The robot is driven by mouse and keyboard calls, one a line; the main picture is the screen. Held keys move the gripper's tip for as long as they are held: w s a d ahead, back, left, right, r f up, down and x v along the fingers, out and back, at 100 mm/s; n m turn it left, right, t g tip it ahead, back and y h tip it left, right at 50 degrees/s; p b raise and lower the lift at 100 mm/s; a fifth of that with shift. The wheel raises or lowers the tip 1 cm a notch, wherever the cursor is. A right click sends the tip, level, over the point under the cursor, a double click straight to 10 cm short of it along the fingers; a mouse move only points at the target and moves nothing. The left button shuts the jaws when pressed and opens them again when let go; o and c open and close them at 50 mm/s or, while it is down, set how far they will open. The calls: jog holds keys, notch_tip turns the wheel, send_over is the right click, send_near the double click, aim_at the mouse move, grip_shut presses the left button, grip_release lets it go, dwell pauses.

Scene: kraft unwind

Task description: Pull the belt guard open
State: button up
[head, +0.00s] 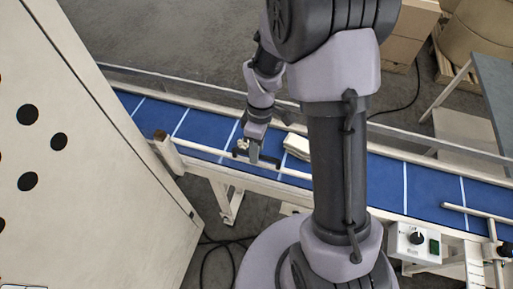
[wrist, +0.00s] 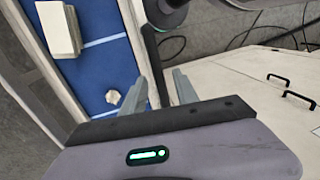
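My gripper (head: 254,158) hangs over the near edge of the conveyor in the head view. In the wrist view its two grey fingers (wrist: 159,90) stand apart with a gap between them, so it is open. I see nothing held in it. A pale panel (wrist: 245,85) with two black bar handles (wrist: 291,88) lies to the right of the fingers in the wrist view, apart from them. I cannot tell for certain whether this panel is the belt guard. A large cream cabinet (head: 85,190) with round dark holes fills the left of the head view.
The blue belt (head: 200,130) runs across the head view. A pale stack (head: 297,146) and a small white crumpled piece (wrist: 113,97) lie on it. A control box (head: 416,243) is at the conveyor's right front. Boxes (head: 405,35) stand behind. Dark cables cross the floor.

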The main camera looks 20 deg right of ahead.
jog(key=shift+w, duration=0.15)
jog(key=c, duration=0.4)
grip_shut()
dwell(1.0)
